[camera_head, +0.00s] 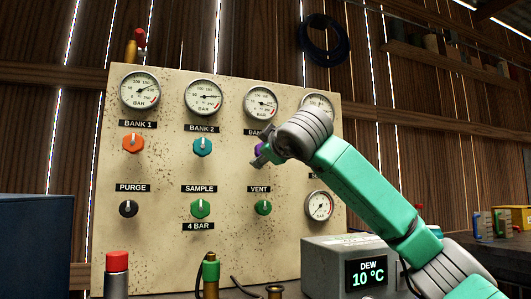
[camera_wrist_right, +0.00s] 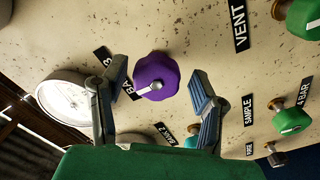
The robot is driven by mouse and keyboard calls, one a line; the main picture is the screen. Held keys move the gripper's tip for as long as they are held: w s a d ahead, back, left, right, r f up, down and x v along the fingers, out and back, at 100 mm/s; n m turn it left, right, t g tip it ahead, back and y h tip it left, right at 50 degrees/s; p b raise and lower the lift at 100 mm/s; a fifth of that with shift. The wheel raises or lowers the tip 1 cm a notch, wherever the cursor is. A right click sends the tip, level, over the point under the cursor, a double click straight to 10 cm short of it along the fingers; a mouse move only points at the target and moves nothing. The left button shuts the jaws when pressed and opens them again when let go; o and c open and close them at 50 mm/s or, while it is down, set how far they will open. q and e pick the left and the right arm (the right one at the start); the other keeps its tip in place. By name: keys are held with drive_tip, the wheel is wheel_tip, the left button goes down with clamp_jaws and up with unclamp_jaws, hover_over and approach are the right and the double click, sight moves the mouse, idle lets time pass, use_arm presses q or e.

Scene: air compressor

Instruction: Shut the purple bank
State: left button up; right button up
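The purple knob (camera_head: 259,149) sits under the third bank label on the beige panel (camera_head: 165,235), mostly hidden by my right gripper in the head view. In the right wrist view the purple knob (camera_wrist_right: 155,76) shows clearly, its white pointer mark aimed towards the label and gauge side. My right gripper (camera_head: 264,158) is at the knob. In the wrist view its two fingers (camera_wrist_right: 159,80) are open, one on each side of the knob, with gaps visible between them and it. My left gripper is not in view.
An orange knob (camera_head: 133,143) and a teal knob (camera_head: 203,147) stand left of the purple one. Below are a black purge knob (camera_head: 128,208), a green sample knob (camera_head: 200,208) and a green vent knob (camera_head: 263,207). A grey dew display box (camera_head: 325,258) stands below my right arm.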

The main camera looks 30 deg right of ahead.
drive_tip(key=v, duration=0.6)
idle(0.3)
drive_tip(key=shift+d, duration=0.1)
